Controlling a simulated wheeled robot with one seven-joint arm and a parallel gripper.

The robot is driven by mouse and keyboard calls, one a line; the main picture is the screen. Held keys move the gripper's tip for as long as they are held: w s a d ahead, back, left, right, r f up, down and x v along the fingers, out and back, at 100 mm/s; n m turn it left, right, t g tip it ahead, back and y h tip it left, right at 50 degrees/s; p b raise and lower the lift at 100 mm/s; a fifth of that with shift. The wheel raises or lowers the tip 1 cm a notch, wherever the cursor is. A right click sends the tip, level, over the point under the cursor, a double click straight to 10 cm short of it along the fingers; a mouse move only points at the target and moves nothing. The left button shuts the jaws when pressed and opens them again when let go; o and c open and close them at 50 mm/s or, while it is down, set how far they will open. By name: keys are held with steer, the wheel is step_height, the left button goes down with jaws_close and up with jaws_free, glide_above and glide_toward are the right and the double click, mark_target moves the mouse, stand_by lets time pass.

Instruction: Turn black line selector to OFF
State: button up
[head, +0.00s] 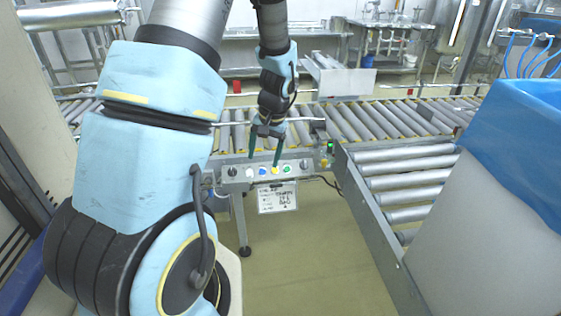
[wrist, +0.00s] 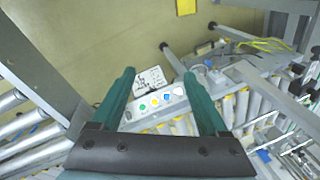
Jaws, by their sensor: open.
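The control panel (head: 242,179) is a grey box below the roller conveyor, with a row of white, blue, yellow and green buttons. I cannot tell from the labels which is the line selector, nor read either setting. My gripper (head: 264,159) is open and empty, fingers pointing down over the panel's button row.
A printed sign (head: 277,198) hangs under the panel. A roller conveyor (head: 390,119) runs behind it, and a second one (head: 405,187) runs along its right. A blue-lined box (head: 480,210) stands at the right. The floor (head: 300,255) in front of the panel is clear.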

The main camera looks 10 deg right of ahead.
steer(key=shift+s+d+r, duration=0.15)
steer(key=shift+s+r, duration=0.2)
steer(key=shift+s, duration=0.4)
steer(key=s+a+r+n+h, duration=0.2)
steer(key=s+a+r+n, duration=0.1)
steer(key=s+a+r, duration=0.6)
steer(key=s+a, duration=0.1)
steer(key=s, duration=0.3)
steer(key=shift+n, duration=0.3)
steer(key=shift+r, duration=0.1)
